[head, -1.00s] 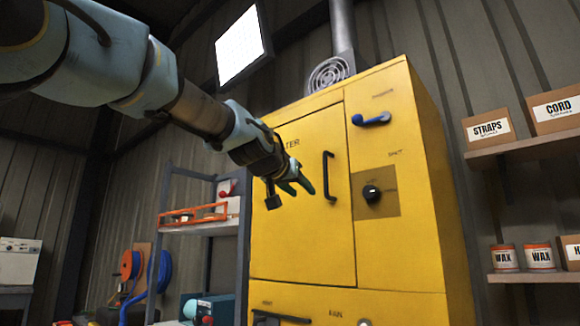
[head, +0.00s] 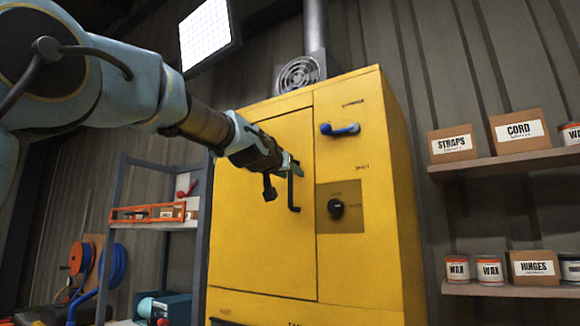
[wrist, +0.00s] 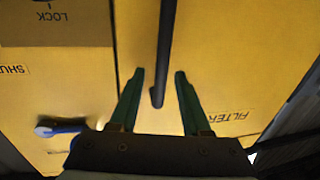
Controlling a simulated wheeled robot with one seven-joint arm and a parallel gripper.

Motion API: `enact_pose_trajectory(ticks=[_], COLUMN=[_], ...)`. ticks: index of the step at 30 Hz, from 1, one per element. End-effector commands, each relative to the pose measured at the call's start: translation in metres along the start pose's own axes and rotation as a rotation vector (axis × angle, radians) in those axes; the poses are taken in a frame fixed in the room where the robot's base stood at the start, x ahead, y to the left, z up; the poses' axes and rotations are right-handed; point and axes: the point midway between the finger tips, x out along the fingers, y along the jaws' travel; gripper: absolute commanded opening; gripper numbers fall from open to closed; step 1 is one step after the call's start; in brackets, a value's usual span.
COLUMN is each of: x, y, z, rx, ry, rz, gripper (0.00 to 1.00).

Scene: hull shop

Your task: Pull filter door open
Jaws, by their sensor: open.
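The filter door (head: 262,225) is the large yellow panel on the left of the yellow cabinet, and it looks shut. Its black vertical bar handle (head: 292,190) is on the door's right side. My gripper (head: 292,165) is at the handle's upper end in the head view. In the wrist view my gripper (wrist: 160,78) is open, with a green finger on each side of the handle (wrist: 164,60). The handle's end shows between the fingers, with gaps on both sides. The door's FILTER label (wrist: 226,116) appears upside down there. I cannot tell whether the fingers touch the door.
A blue lever (head: 340,129) and a black LOCK knob (head: 336,208) sit on the cabinet right of the door. Shelves with boxes (head: 452,143) and tins (head: 489,270) are on the right wall. A grey rack (head: 160,225) stands left of the cabinet.

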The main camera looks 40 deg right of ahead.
Motion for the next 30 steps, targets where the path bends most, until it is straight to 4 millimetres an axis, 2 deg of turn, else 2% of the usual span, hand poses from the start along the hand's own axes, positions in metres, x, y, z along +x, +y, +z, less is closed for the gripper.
enact_pose_trajectory(ticks=[10,22,30], x=[0.0041,0.0038,0.0038], y=[-0.0003,-0.0003,-0.0003], z=[0.0004,0.0004,0.0003], rx=[0.0,0.0,0.0], ry=[0.001,0.0,0.0], rz=[-0.001,-0.001,-0.001], gripper=[0.47,0.02,0.0])
